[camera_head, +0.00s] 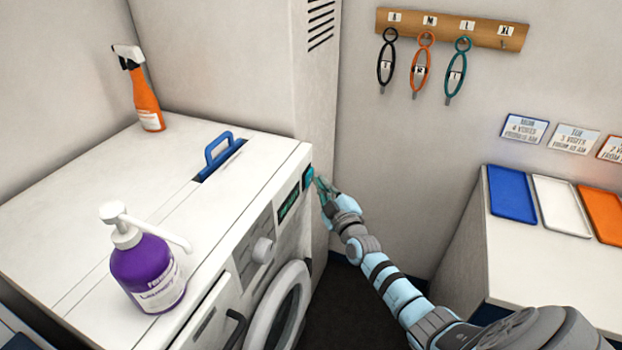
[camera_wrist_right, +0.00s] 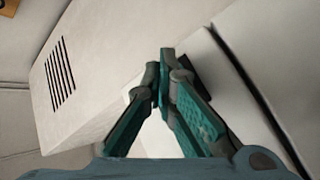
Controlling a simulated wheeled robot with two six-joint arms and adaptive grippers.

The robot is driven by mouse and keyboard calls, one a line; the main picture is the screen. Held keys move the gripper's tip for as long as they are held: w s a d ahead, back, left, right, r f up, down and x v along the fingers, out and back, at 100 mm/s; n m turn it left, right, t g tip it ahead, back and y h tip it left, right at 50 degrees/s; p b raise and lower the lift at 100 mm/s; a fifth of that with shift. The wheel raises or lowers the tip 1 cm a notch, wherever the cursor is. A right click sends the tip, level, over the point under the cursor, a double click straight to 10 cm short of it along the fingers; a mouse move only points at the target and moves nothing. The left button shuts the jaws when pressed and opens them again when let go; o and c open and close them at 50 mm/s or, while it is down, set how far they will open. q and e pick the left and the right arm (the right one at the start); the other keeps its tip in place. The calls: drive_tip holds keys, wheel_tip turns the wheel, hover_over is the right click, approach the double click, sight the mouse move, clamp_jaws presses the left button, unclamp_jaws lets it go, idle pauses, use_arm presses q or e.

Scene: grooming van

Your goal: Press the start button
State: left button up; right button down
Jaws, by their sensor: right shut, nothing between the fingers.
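The start button (camera_head: 309,173) is a small teal-lit square on a dark plate at the right end of the washer's front panel. The white washer (camera_head: 230,225) stands at the left in the head view. My right gripper (camera_head: 320,184) is shut and empty, with its fingertips right at the button plate; I cannot tell whether they touch it. In the right wrist view the closed teal fingers (camera_wrist_right: 166,58) point at the white panel and cover most of a dark patch there. My left gripper is not in view.
A purple pump bottle (camera_head: 147,270) and an orange spray bottle (camera_head: 146,95) stand on the washer top. A blue handle (camera_head: 222,150) sticks up from it. A counter with blue (camera_head: 510,194), white and orange trays is at the right. Looped tools hang on a wall rack (camera_head: 450,29).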

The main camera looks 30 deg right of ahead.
drive_tip(key=shift+w+a, duration=0.25)
drive_tip(key=shift+w, duration=0.1)
idle(0.4)
drive_tip(key=shift+s, duration=0.1)
drive_tip(key=shift+s+d+p, duration=0.3)
drive_tip(key=shift+s+d, duration=0.2)
drive_tip(key=shift+s, duration=0.15)
drive_tip(key=shift+s, duration=0.1)
drive_tip(key=s+d, duration=0.1)
drive_tip(key=s, duration=0.1)
drive_tip(key=s+d+p, duration=0.1)
drive_tip(key=s+d, duration=0.1)
idle(0.4)
idle(0.7)
